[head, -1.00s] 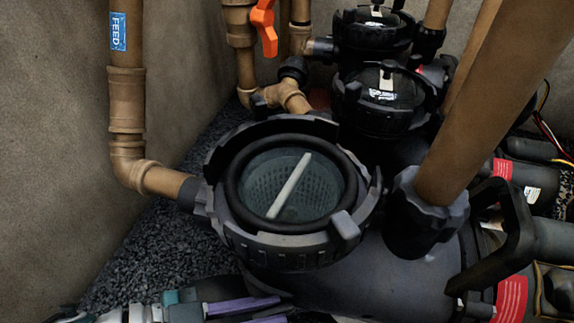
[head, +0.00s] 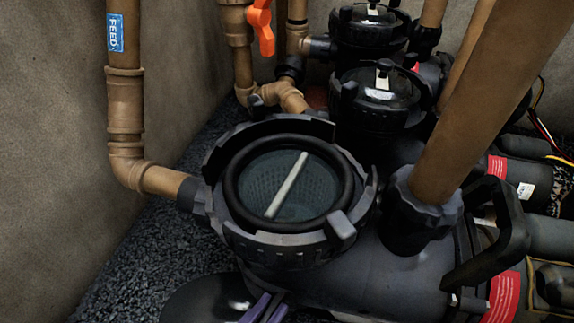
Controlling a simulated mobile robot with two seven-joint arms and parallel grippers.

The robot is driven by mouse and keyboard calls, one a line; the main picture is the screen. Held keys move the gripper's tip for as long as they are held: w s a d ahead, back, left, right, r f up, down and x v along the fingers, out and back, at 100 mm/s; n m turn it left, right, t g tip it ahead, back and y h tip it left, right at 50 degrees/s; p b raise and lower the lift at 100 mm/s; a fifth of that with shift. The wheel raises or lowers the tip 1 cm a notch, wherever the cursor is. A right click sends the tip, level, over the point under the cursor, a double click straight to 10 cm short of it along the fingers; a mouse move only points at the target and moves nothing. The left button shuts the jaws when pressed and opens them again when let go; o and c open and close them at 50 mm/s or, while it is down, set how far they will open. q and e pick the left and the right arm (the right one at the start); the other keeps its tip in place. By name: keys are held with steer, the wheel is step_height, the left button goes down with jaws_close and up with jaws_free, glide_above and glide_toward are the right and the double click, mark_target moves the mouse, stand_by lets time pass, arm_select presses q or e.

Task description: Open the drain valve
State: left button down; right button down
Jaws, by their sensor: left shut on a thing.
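My left gripper (head: 264,308) is at the bottom edge of the head view, just below the front of the nearest pump's strainer pot (head: 283,247). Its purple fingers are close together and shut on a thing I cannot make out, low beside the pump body. No drain valve can be clearly told apart there; the fingers and the picture edge hide that spot. An orange valve handle (head: 262,28) hangs down on the brown pipework at the back, well away from the gripper. My right gripper is not in view.
The strainer pot shows its basket and a pale bar (head: 287,185). A brown pipe labelled FEED (head: 116,33) runs down the left wall. A thick brown pipe (head: 480,110) rises at right. Two more pumps (head: 370,100) stand behind. Gravel (head: 130,255) lies open at left.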

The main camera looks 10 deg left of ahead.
arm_select(q)
steer(key=shift+y, duration=0.3)
steer(key=c, duration=1.1)
jaws_free()
steer(key=shift+s+r+p, duration=0.25)
steer(key=shift+s+p, duration=0.05)
steer(key=shift+s, duration=0.05)
steer(key=p+v, duration=0.4)
steer(key=v, duration=0.5)
steer(key=shift+s+a+f, duration=0.15)
